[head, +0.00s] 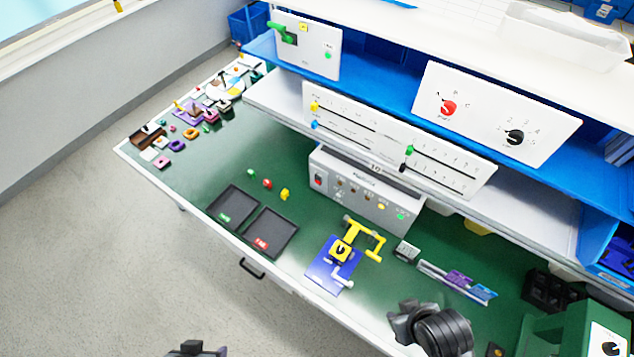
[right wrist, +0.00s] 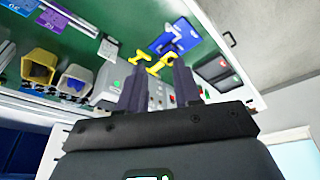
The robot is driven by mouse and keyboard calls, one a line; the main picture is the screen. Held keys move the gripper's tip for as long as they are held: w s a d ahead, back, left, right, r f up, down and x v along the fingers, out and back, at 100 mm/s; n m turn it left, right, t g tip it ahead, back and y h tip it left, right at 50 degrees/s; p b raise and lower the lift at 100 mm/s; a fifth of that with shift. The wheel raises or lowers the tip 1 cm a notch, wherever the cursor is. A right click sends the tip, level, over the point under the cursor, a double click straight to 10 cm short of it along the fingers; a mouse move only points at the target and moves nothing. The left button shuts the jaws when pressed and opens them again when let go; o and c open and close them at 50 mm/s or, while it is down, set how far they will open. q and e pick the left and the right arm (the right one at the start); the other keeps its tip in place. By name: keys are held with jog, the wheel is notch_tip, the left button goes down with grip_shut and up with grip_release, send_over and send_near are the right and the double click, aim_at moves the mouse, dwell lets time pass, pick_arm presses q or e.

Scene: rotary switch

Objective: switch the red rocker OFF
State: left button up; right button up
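The red rocker (head: 318,180) is a small red switch at the left end of the front face of a grey-white box (head: 345,200). The box stands on the green bench under the shelf. The rocker's tilt is too small to read. Only the tip of my left gripper (head: 195,349) shows at the bottom edge of the head view, far from the box.
Two black trays (head: 270,232) and a blue plate (head: 325,272) with a yellow clamp (head: 365,235) lie before the box. Slider panel (head: 385,140) and dial panel (head: 490,112) hang above. A green machine (head: 560,330) stands at the right.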

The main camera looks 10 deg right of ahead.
grip_shut()
dwell(1.5)
